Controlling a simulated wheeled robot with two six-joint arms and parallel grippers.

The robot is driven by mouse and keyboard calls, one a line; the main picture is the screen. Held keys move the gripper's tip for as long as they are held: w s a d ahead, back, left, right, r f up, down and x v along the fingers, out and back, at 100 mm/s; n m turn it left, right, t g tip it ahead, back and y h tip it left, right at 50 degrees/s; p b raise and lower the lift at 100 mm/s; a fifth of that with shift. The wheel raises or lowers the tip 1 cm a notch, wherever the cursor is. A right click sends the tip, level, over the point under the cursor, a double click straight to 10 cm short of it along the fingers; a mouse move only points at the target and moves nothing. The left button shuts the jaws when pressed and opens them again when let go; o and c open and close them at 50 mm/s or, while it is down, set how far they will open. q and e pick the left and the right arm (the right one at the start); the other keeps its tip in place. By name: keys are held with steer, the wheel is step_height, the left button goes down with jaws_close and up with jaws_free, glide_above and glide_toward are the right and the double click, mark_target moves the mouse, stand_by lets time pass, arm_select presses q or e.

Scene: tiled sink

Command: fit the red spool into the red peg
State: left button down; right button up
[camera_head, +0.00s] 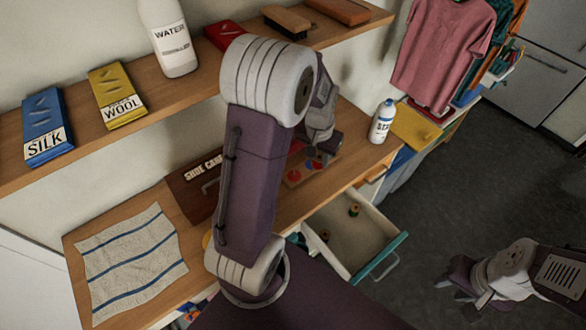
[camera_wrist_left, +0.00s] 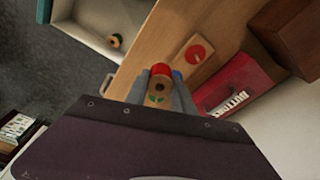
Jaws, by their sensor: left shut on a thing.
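In the head view my left gripper (camera_head: 318,156) is over the peg board (camera_head: 327,168), with the spool hard to make out. My right gripper (camera_head: 462,283) hangs over the floor, its finger opening unclear.
An open drawer (camera_head: 380,222) holds a couple of spools. A blue patch (camera_wrist_left: 177,75) shows on the board beside the held spool. A red buttons box (camera_wrist_left: 235,90) lies near the board. A shoe care box (camera_head: 192,190), a striped cloth (camera_head: 130,258) and a white bottle (camera_head: 382,121) are on the counter.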

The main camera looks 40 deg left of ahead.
arm_select(q)
steer(key=a+f, duration=0.1)
steer(key=a, duration=0.1)
steer(key=s+a+f, duration=0.1)
steer(key=a+f, duration=0.1)
steer(key=a, duration=0.1)
steer(key=s+a+f, duration=0.1)
steer(key=a, duration=0.1)
steer(key=shift+a+f, duration=0.2)
steer(key=shift+f, duration=0.1)
step_height(320, 180, down, 4)
steer(key=shift+s+r+p, duration=0.1)
steer(key=shift+r+p, duration=0.1)
steer(key=shift+p, duration=0.1)
steer(key=shift+f, duration=0.25)
steer(key=shift+f, duration=0.15)
steer(key=c, duration=1.1)
jaws_free()
